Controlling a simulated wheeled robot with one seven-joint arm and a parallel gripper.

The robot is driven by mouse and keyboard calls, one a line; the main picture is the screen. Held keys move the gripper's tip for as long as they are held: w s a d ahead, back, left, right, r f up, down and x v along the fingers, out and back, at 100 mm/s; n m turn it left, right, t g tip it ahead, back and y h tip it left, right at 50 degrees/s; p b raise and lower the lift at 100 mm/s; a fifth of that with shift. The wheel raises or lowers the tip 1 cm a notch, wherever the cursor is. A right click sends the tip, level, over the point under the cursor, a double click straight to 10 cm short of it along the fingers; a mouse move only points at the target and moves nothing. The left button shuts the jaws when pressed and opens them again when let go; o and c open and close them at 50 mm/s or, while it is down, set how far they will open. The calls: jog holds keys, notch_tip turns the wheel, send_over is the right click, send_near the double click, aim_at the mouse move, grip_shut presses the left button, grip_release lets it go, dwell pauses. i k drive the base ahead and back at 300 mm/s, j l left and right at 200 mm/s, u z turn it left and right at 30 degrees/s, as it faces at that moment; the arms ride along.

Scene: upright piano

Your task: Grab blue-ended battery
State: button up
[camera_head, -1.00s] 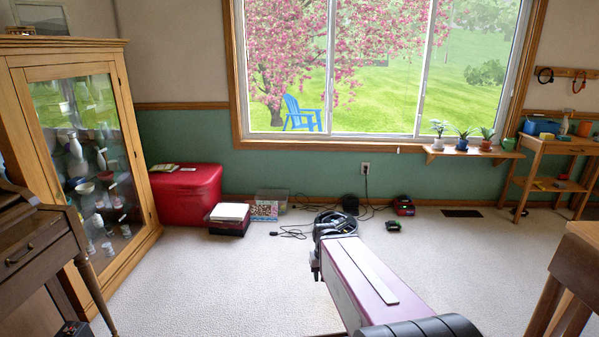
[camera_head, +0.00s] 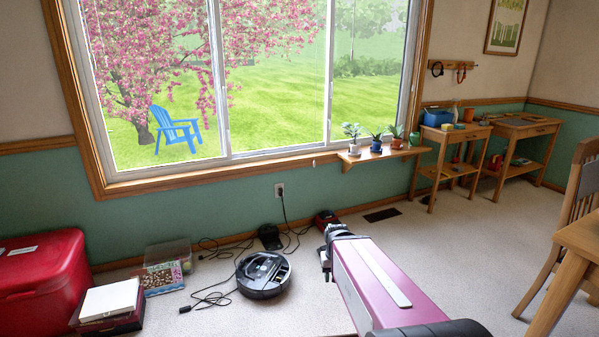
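I cannot make out a blue-ended battery in this view. A red and black device (camera_head: 325,218) sits on the carpet by the wall, just beyond my arm's far end and partly hidden by it. My gripper (camera_head: 326,264) is at the far end of my pink and grey arm, seen small and from behind. It is above the carpet, to the right of the robot vacuum (camera_head: 263,276). Its fingers are too small to show whether they are open or shut. My arm hides the floor behind it.
A black dock (camera_head: 269,237) and loose cables lie by the wall. A clear bin (camera_head: 168,262), a white box (camera_head: 109,300) and a red chest (camera_head: 40,270) are at left. Wooden desks (camera_head: 455,133) and a chair (camera_head: 570,215) are at right. Carpet between is open.

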aim_at(327, 215)
jog(key=i+l+z, duration=0.2)
jog(key=i, duration=0.2)
jog(key=i+z, duration=0.2)
jog(key=i, duration=0.2)
jog(key=i+l+u, duration=0.9)
jog(key=l+u, duration=0.15)
jog(key=i+l+u, duration=0.15)
jog(key=l, duration=0.3)
jog(key=i+l+u, duration=0.15)
jog(key=l, duration=0.3)
jog(key=i+l+u, duration=0.15)
jog(key=l, duration=0.3)
jog(key=i+l+u, duration=0.15)
jog(key=l, duration=0.35)
jog(key=l+u, duration=0.1)
jog(key=l, duration=0.35)
jog(key=i, duration=0.05)
